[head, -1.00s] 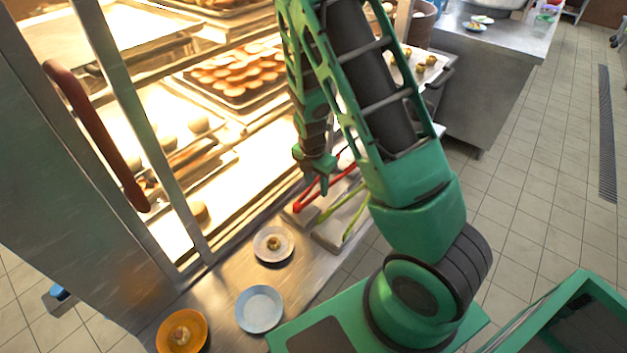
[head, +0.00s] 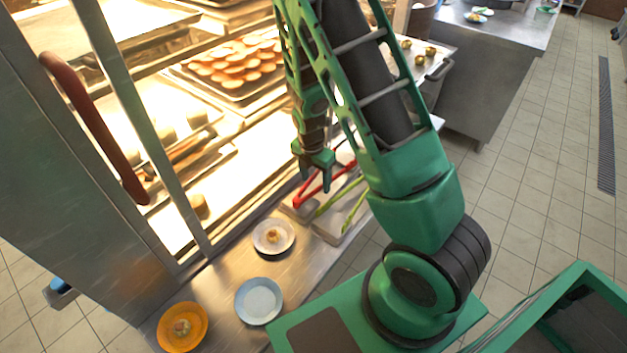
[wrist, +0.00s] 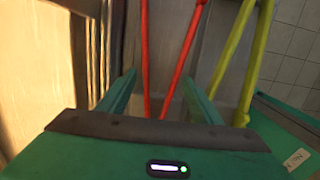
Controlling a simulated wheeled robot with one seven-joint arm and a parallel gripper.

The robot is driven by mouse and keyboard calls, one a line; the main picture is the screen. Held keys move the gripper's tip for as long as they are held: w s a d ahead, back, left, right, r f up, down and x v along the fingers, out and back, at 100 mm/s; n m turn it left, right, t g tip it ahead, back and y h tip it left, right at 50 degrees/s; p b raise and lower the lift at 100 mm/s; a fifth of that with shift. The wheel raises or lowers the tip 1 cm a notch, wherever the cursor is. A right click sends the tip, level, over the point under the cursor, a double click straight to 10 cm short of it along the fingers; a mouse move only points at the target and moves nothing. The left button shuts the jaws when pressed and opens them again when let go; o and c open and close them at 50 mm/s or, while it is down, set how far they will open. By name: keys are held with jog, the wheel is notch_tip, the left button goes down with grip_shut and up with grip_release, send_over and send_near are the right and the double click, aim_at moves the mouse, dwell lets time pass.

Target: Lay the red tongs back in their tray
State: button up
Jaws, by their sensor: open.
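The red tongs (head: 310,193) lie over the left of two small metal trays on the steel counter; their closed end reaches over that tray (head: 299,213). I cannot tell whether they rest fully on its floor. My gripper (head: 316,182) is open and just above the tongs. In the wrist view, the two red arms (wrist: 186,58) run between my spread fingers (wrist: 163,88), with space at either side. The lower ends of the tongs are hidden there by the gripper body. Green tongs (head: 338,198) lie in the right tray (head: 328,234), beside the red ones.
A lit glass cabinet with pastry trays (head: 232,80) stands close on the left. A white plate (head: 273,237) with food, a blue plate (head: 258,301) and an orange plate (head: 182,327) stand on the counter in front. Floor is open at right.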

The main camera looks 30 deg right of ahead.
notch_tip(320, 180, up, 11)
jog(key=a, duration=0.1)
jog(key=shift+s+f, duration=0.2)
jog(key=s+d+r+m+y, duration=0.1)
jog(key=s+d+r+m, duration=0.5)
jog(key=s+r+m, duration=0.8)
jog(key=s+d+r+m, duration=0.1)
jog(key=s+r+m, duration=0.3)
jog(key=s+m, duration=1)
jog(key=shift+m+g+y, duration=0.3)
jog(key=shift+m, duration=0.1)
jog(key=c, duration=0.6)
jog(key=shift+d, duration=0.1)
jog(key=shift+c, duration=0.6)
